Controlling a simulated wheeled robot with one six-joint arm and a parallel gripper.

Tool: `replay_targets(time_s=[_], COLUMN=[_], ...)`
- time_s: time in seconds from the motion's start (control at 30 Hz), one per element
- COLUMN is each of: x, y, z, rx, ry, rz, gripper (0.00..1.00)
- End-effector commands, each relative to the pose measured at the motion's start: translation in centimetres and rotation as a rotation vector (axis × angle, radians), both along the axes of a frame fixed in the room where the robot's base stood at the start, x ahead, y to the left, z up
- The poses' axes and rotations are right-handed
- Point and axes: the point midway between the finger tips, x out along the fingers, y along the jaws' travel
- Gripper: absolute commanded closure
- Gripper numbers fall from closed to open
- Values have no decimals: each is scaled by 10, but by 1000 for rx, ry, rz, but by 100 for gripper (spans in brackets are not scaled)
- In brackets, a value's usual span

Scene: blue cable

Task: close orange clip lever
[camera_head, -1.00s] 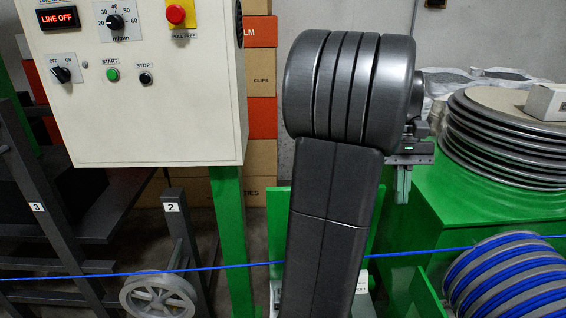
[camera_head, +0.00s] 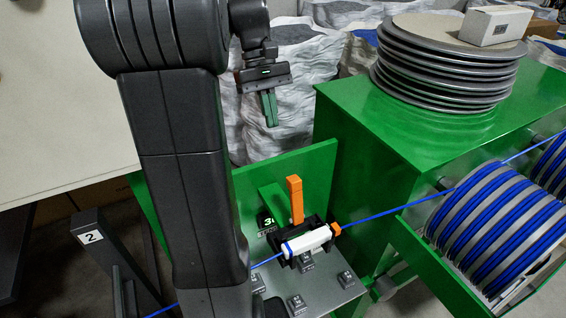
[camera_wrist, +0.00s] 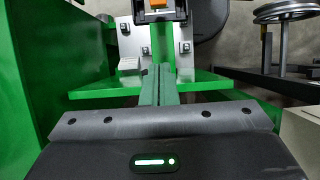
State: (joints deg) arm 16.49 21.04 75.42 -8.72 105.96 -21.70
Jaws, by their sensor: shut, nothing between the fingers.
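The orange clip lever (camera_head: 295,200) stands upright in the head view, rising from a black clip holder on a grey plate. Beside its base lies a white cylindrical body (camera_head: 305,243) with an orange end, in line with the blue cable (camera_head: 385,211). My gripper (camera_head: 270,110) hangs above and behind the clip, apart from it, with its green fingers shut and empty. In the wrist view my fingers (camera_wrist: 159,85) are together, pointing toward the plate. A small orange part (camera_wrist: 158,4) shows at the top edge there, cut off by the frame.
A green cabinet (camera_head: 370,150) stands right of the clip, with stacked grey discs (camera_head: 445,75) and a white box (camera_head: 494,26) on top. A spool wound with blue cable (camera_head: 490,225) is at right. A green panel (camera_head: 318,170) rises behind the clip.

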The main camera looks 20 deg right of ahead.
Motion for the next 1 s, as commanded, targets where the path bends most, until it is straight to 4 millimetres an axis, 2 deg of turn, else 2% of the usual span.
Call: replay_targets(time_s=[0.27,0.37,0.73,0.8,1.0], x=[-5,-12,-43,-55,-76], y=[0,-1,-3,-4,-6], z=[-11,-24,-94,-86,-84], rx=[1,1,2,0,1], ry=[3,3,4,0,0], rz=[0,0,-1,-2,0], gripper=[100,100,100,100,100])
